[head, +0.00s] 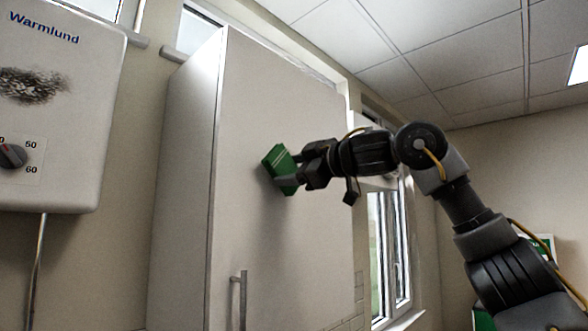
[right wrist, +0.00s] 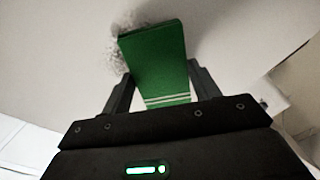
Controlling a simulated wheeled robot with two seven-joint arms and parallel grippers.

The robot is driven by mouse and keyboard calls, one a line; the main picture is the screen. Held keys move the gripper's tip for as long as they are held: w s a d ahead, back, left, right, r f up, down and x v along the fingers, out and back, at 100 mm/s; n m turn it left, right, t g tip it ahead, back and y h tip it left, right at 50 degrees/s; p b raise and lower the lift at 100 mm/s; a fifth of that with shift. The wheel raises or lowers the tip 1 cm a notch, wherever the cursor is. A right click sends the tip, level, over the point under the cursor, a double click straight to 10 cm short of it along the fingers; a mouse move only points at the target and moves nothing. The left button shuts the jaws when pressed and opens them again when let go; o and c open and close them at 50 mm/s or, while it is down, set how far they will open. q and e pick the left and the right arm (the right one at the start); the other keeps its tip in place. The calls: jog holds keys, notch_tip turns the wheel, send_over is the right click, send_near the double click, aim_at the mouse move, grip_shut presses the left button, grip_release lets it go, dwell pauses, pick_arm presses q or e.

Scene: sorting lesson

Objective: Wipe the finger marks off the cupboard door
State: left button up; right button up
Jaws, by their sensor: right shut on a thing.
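The tall pale cupboard door (head: 280,110) fills the middle of the head view. My right gripper (head: 286,176) is shut on a green block (head: 277,160), like a wiping pad, at the upper middle of the door. In the right wrist view the block (right wrist: 155,55) sits between the two fingers, with white stripes near its base. Grey speckled finger marks (right wrist: 112,65) show on the pale surface beside and behind its far end. The block hides part of them. I cannot tell whether it touches the door. My left gripper is not in view.
A white water heater (head: 75,130) with a dial and a dark smudge hangs left of the cupboard. A bar handle (head: 242,300) stands out low on the door. A window (head: 390,250) is at the right behind my arm.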

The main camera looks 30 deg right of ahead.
aim_at(299, 188)
jog(key=shift+x, duration=0.9)
dwell(0.3)
jog(key=shift+w+d, duration=0.25)
jog(key=shift+d, duration=0.65)
jog(key=shift+w+d, duration=0.25)
jog(key=shift+d, duration=0.7)
jog(key=shift+d, duration=0.1)
jog(key=d, duration=0.1)
jog(key=w+d, duration=0.1)
jog(key=d, duration=0.1)
jog(key=shift+w, duration=0.2)
jog(key=shift+a, duration=0.1)
